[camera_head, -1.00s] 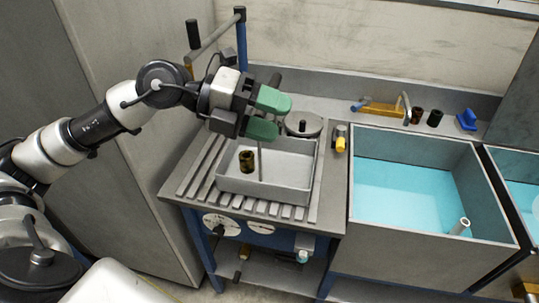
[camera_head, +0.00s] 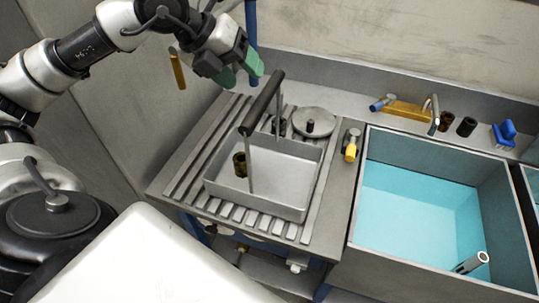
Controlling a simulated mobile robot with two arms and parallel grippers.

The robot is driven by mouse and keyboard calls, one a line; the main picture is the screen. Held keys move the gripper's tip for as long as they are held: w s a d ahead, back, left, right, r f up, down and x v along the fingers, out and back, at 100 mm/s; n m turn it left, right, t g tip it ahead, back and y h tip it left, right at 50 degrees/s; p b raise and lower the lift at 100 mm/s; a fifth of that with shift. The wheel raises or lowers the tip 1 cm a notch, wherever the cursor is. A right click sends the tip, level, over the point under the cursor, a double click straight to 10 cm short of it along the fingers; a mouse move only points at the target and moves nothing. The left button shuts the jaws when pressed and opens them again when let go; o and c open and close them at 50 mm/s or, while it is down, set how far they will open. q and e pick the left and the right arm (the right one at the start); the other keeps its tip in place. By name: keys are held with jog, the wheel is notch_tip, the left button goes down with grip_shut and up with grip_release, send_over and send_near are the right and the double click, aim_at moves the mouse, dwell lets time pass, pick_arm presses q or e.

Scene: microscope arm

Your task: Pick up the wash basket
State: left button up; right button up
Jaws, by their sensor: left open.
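The wash basket (camera_head: 290,180) is a shallow grey metal tray on the slatted stand. A dark bar handle (camera_head: 262,103) stands above it on thin uprights. A small brown cylindrical part (camera_head: 240,164) is inside the basket at its left. My left gripper (camera_head: 240,75), with green fingertips, is open and empty, up and to the left of the handle and apart from it. My right gripper is not in view.
The slatted stand (camera_head: 187,168) carries the basket, with a round grey lid (camera_head: 313,122) behind it. A sink of blue liquid (camera_head: 420,210) is at right. A yellow-ended part (camera_head: 350,150), a brass tap (camera_head: 405,110), dark cups (camera_head: 466,126) and a blue item (camera_head: 504,133) lie around.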

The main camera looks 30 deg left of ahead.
aim_at(261, 95)
pick_arm(q)
jog(key=shift+s+x, duration=0.2)
jog(key=shift+x, duration=0.8)
jog(key=shift+w+d+f, duration=0.15)
jog(key=shift+d+f, duration=0.05)
jog(key=shift+f, duration=0.1)
jog(key=shift+w+d+f+p, duration=0.1)
jog(key=shift+w+f+p, duration=0.2)
jog(key=shift+p, duration=0.25)
jog(key=p+x, duration=0.2)
jog(key=x, duration=0.1)
jog(key=shift+f, duration=0.35)
jog(key=shift+w+d+f, duration=0.15)
jog(key=shift+f, duration=0.3)
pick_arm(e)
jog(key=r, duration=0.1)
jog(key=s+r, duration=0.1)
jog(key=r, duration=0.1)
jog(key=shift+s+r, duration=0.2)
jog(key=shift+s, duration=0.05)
pick_arm(q)
jog(key=c, duration=0.5)
grip_shut()
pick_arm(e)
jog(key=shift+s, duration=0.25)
